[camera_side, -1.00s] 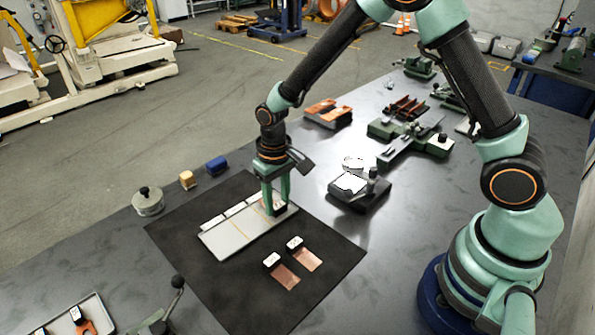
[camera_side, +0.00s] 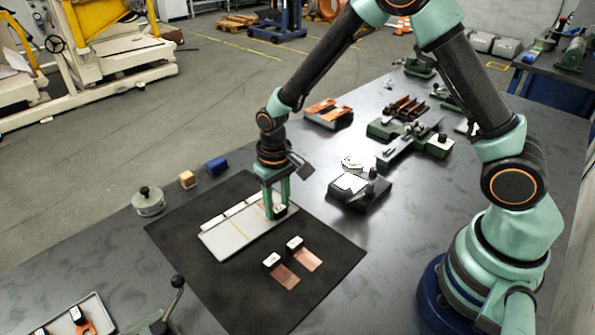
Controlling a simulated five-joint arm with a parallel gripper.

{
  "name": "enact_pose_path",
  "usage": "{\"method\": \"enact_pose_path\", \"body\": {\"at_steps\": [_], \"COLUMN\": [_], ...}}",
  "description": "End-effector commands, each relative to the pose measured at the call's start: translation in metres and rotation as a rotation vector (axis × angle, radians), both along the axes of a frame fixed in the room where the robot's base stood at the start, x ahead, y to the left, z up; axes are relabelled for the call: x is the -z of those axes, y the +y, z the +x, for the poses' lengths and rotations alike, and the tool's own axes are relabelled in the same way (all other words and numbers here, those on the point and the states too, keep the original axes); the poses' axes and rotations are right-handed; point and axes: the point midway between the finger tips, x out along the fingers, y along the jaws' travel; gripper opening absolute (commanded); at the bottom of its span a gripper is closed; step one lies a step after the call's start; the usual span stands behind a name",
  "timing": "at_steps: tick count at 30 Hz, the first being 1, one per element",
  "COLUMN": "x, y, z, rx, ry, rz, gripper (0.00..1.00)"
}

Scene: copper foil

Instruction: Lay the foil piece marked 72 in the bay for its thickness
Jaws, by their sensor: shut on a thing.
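The pale grey tray (camera_side: 230,240) lies on the black mat and is split into bays by thin orange lines. My gripper (camera_side: 278,212) points down over the tray's right-hand bay. It is shut on a small dark block with a white top (camera_side: 281,209), the grip of a foil piece. The fingers hide most of this piece, and I cannot read its mark or tell whether it touches the tray. Two more copper foil pieces, a left one (camera_side: 286,278) and a right one (camera_side: 309,260), lie on the mat in front, each with a white-topped black block. Their marks are too small to read.
The black mat (camera_side: 225,290) has free room at its front left. A device with a bright white top (camera_side: 352,184) stands right of the tray. A round metal weight (camera_side: 148,201), a wooden block (camera_side: 187,180) and a blue block (camera_side: 216,165) stand behind the mat.

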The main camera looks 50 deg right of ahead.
Motion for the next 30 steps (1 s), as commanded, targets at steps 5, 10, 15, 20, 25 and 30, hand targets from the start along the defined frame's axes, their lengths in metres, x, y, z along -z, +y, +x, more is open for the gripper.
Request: {"method": "enact_pose_path", "body": {"at_steps": [5,10,15,20,25,30], "x": [0.001,0.001,0.0,-0.003,-0.009,-0.015], "y": [0.0,0.0,0.0,0.0,0.0,0.0], "z": [0.0,0.0,0.0,0.0,0.0,0.0], "rx": [0.0,0.0,0.0,0.0,0.0,0.0], "ry": [0.0,0.0,0.0,-0.001,-0.002,-0.002], "rz": [0.0,0.0,0.0,0.0,0.0,0.0], "gripper": [0.47,0.54,0.54,0.54,0.54,0.54]}}
